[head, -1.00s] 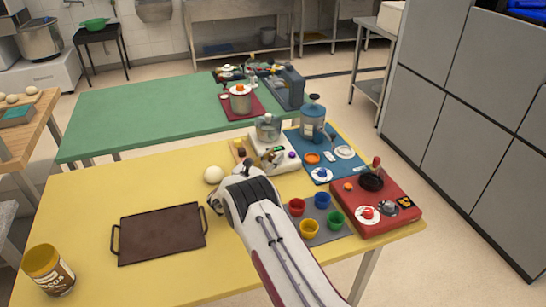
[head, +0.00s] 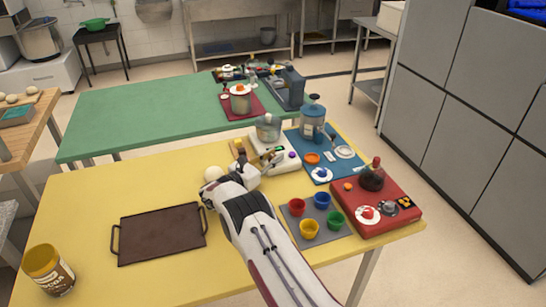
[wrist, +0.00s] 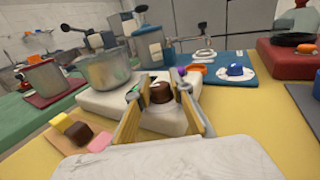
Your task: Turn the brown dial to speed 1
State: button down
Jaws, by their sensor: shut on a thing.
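The brown dial (wrist: 161,94) is on the front of a white machine base (wrist: 108,100), below and right of its metal bowl (wrist: 108,69). My gripper (wrist: 162,82) has its two tan fingers on either side of the dial and is shut on it. In the head view my gripper (head: 268,160) reaches the front of the white machine (head: 289,161) and hides the dial. A purple knob (wrist: 182,71) and a partly covered green part (wrist: 132,92) lie by the fingers. I cannot read any speed marks.
A board with yellow and brown blocks (wrist: 73,128) lies left of the machine. A blue mat (head: 318,173) and a red cooker unit (head: 386,218) stand to the right. Coloured cups (head: 297,207) on a grey mat are in front.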

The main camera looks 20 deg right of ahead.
aim_at(273, 156)
jog(key=c, duration=1.8)
grip_release()
jog(key=shift+o, duration=0.2)
jog(key=shift+r, duration=0.1)
jog(key=shift+r, duration=4.9)
jog(key=shift+r, duration=0.1)
